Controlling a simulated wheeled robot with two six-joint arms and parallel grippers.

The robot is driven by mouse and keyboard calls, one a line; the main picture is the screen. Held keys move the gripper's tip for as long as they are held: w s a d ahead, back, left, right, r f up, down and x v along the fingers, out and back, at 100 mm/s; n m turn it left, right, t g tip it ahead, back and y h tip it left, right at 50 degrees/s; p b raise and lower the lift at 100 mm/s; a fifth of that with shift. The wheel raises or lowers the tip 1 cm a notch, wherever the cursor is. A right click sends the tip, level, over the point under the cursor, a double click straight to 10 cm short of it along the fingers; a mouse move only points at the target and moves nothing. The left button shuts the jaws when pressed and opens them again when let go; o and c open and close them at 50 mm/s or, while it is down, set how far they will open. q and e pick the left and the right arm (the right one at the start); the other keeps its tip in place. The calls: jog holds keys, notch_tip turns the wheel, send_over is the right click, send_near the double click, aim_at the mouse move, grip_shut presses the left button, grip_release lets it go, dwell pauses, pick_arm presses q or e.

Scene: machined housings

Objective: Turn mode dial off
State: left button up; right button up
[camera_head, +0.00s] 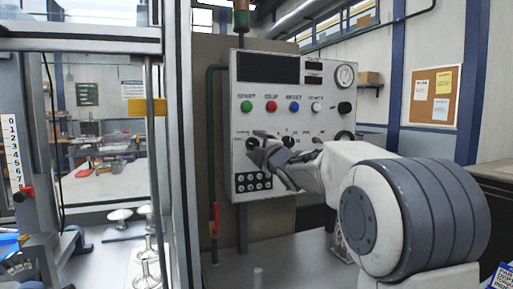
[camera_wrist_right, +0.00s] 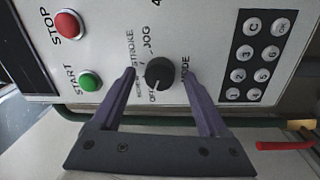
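The mode dial (camera_wrist_right: 158,72) is a round black knob on the white control panel (camera_head: 320,112). In the right wrist view, the labels OFF, STROKE and JOG are printed around it, with MODE beside it. My right gripper (camera_wrist_right: 158,78) is open, with one purple finger on each side of the dial. Whether the fingers touch the knob I cannot tell. The dial's pointer is too small to read surely. In the head view, my right gripper (camera_head: 257,145) is at the panel's lower left and partly hides the dial. My left gripper is not in view.
A green START button (camera_wrist_right: 90,81) and a red STOP button (camera_wrist_right: 68,24) sit near the dial. A keypad (camera_wrist_right: 252,62) is on its other side. A green pipe (camera_head: 212,130) runs along the panel's left edge. A glass-sided machine frame stands at left.

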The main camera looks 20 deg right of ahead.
jog(key=s+f+b, duration=0.1)
jog(key=s, duration=0.9)
jog(key=shift+s+d+b, duration=0.2)
jog(key=shift+s+b, duration=0.05)
jog(key=shift+b, duration=0.1)
